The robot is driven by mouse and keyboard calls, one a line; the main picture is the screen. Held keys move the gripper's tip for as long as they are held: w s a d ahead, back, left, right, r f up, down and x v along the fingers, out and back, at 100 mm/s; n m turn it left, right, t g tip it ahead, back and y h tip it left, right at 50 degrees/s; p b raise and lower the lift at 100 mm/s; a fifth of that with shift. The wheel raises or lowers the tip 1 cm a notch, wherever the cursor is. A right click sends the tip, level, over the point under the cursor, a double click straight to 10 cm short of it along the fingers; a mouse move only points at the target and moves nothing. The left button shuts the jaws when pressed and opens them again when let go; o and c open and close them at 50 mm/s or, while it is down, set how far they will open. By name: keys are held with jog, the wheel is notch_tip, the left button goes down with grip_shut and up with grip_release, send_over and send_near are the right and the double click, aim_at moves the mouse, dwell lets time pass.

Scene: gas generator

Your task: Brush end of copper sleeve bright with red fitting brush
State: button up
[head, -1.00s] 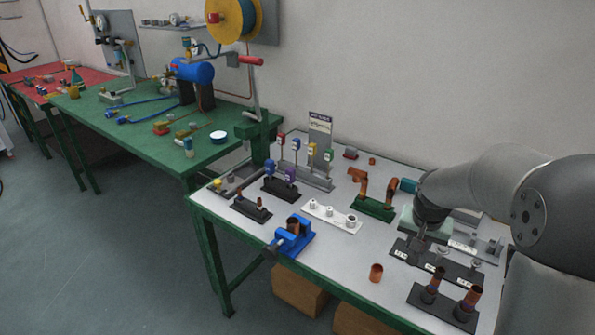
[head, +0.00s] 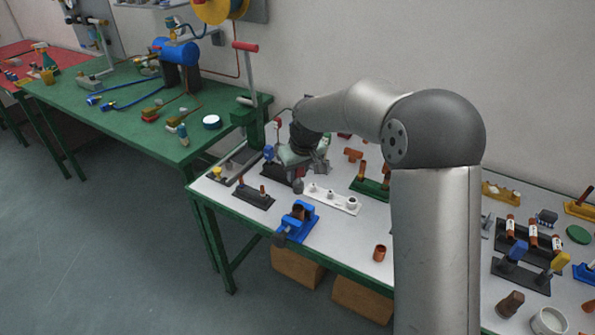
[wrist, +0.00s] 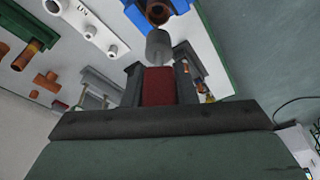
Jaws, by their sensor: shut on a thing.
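My gripper (head: 300,172) is shut on the red handle of the fitting brush (wrist: 158,87). The brush's grey cylindrical head (wrist: 158,46) sticks out beyond the fingers; it also shows in the head view (head: 298,186), above the table and behind the blue vise. The blue vise (head: 299,226) stands at the table's front left. A copper sleeve (head: 298,210) sits in it; its open end (wrist: 157,13) shows at the top of the wrist view, close past the brush head. In the pictures the head and sleeve look apart. The fingertips are mostly hidden in the head view.
A loose copper ring (head: 380,253) stands near the front edge. A green stand with copper pipes (head: 370,188) is behind.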

aim_at(298, 183)
jog(key=shift+f+b, duration=2)
jog(key=shift+f, duration=0.85)
jog(key=shift+f+b, duration=0.2)
jog(key=shift+b, duration=0.1)
jog(key=shift+f+b, duration=1.25)
jog(key=shift+f, duration=0.55)
jog(key=shift+r, duration=0.1)
jog(key=shift+r, duration=0.1)
